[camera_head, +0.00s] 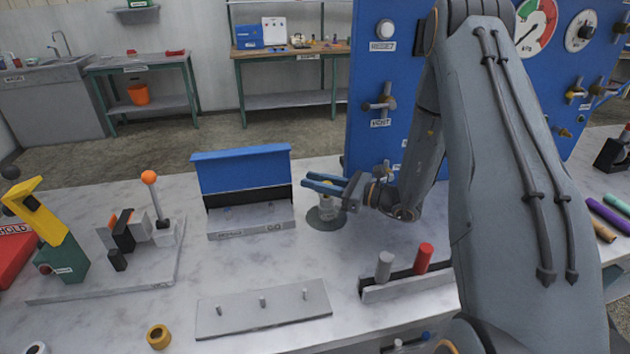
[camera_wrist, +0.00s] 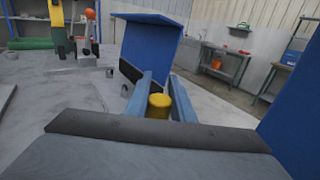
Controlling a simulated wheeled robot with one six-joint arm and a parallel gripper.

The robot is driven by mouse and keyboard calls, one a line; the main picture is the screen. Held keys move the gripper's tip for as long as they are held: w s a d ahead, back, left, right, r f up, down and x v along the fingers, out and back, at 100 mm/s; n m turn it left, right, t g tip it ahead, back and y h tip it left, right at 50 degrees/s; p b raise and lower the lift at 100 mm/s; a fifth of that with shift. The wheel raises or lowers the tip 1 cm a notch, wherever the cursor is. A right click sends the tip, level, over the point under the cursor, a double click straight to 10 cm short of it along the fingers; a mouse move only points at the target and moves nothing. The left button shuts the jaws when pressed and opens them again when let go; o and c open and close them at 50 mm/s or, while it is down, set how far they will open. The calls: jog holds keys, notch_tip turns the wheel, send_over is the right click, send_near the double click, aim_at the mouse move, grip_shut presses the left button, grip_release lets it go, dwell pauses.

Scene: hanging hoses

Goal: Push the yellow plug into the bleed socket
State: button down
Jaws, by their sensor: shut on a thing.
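My gripper (camera_head: 324,184) is low over the bench, left of the blue panel (camera_head: 365,85). In the wrist view, its two blue fingers (camera_wrist: 161,88) are closed on a short yellow cylinder, which looks like the yellow plug (camera_wrist: 158,106). In the head view, the fingers hide most of it. A pale, jar-like body (camera_head: 327,206) shows just below the fingers, over a dark round base (camera_head: 325,219). I cannot tell whether it is joined to the yellow piece. No fitting can be read as the bleed socket; a small fitting (camera_head: 386,172) low on the panel is partly behind my arm.
A blue-backed open case (camera_head: 240,172) stands just left of my gripper. A pegged grey plate (camera_head: 262,310) and a rack with grey and red cylinders (camera_head: 410,287) lie nearer. A yellow ring (camera_head: 158,336) is at front left. Bare bench shows between them.

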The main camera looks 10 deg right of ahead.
jog(key=shift+f+b, duration=0.4)
jog(key=shift+f, duration=0.2)
jog(key=c, duration=1.5)
grip_release()
jog(key=shift+o, duration=0.2)
jog(key=b+v, duration=0.2)
jog(key=v, duration=0.6)
jog(key=shift+a+r, duration=0.1)
